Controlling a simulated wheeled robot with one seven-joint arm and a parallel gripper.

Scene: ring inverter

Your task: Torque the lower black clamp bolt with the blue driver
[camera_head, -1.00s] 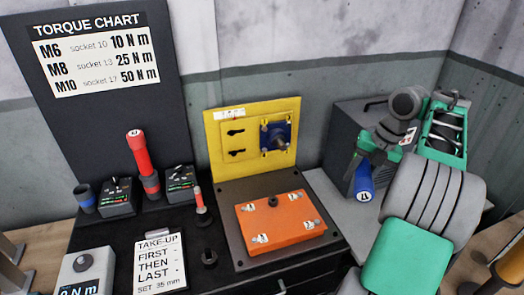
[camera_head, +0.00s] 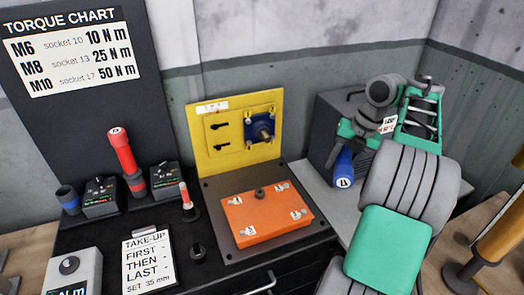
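A yellow upright panel (camera_head: 205,170) stands at the back of a dark base plate. It carries two small black pieces at its left, one above the other; the lower one (camera_head: 221,147) looks like the lower black clamp bolt, but its shape is too small to make out. A blue square fitting (camera_head: 250,134) with a grey shaft sits to their right. The blue driver (camera_head: 343,168) hangs tilted below my gripper (camera_head: 350,145), to the right of the panel and well apart from it. My gripper appears shut on the driver's upper part; the fingertips are partly hidden.
An orange block (camera_head: 268,224) with a black knob lies before the panel. A red driver (camera_head: 121,150) stands left, between two dark boxes. A dark grey case (camera_head: 325,125) is behind my gripper. A torque chart (camera_head: 75,60) hangs at left; a yellow cylinder (camera_head: 500,235) stands right.

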